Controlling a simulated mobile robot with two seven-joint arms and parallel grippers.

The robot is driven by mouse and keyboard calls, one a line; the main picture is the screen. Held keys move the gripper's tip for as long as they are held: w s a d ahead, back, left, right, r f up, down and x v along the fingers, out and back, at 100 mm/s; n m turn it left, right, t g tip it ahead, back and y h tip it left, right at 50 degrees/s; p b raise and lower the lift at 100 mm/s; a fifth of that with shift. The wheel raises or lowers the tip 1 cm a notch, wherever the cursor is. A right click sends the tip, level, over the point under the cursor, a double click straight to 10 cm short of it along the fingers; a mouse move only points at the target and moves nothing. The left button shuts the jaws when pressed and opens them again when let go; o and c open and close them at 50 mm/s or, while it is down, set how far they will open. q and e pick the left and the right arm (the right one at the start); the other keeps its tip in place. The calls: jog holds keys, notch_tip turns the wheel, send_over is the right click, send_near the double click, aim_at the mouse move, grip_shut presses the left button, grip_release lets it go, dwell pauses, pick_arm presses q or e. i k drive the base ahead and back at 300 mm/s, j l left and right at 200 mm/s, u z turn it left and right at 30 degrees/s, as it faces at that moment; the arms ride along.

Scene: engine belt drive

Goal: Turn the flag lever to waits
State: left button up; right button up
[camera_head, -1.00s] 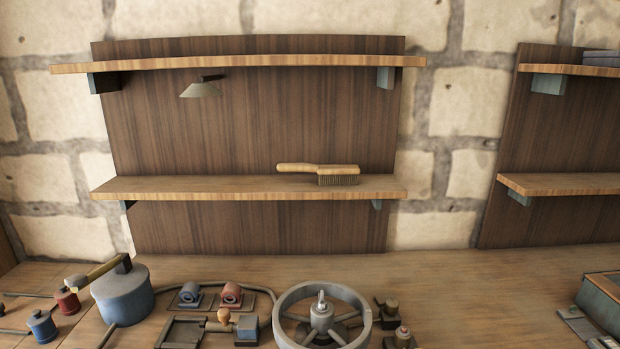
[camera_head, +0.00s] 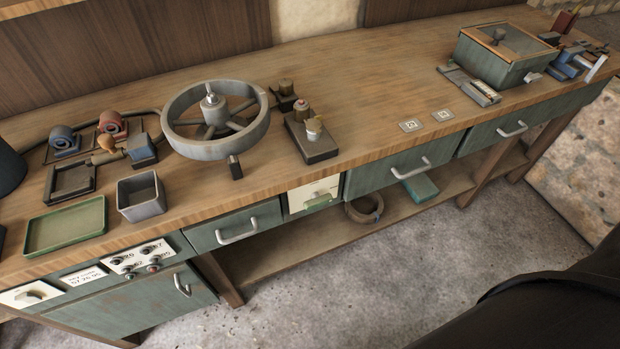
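A white panel (camera_head: 300,198) is set in the bench front between two green drawers. A small green lever-like piece (camera_head: 318,201) sticks out at its lower right, and markings on the panel are too small to read. A second white panel (camera_head: 18,299) with a pale knob-like piece (camera_head: 36,295) is at the far left of the bench front. I cannot tell for certain which of these is the flag lever. Neither of my grippers is in view.
On the bench stand a spoked grey wheel (camera_head: 168,123), a grey open box (camera_head: 141,197), a green tray (camera_head: 30,241) and a green lidded case (camera_head: 506,72). Drawer handles (camera_head: 237,232) jut out. The floor (camera_head: 380,265) before the bench is clear.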

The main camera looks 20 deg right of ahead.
aim_at(316, 200)
jog(key=j+z, duration=0.1)
jog(key=z, duration=1.3)
jog(key=k+j+z, duration=0.15)
jog(key=k, duration=0.15)
jog(key=k+j+z, duration=0.2)
jog(key=k, duration=0.15)
jog(key=l, duration=0.1)
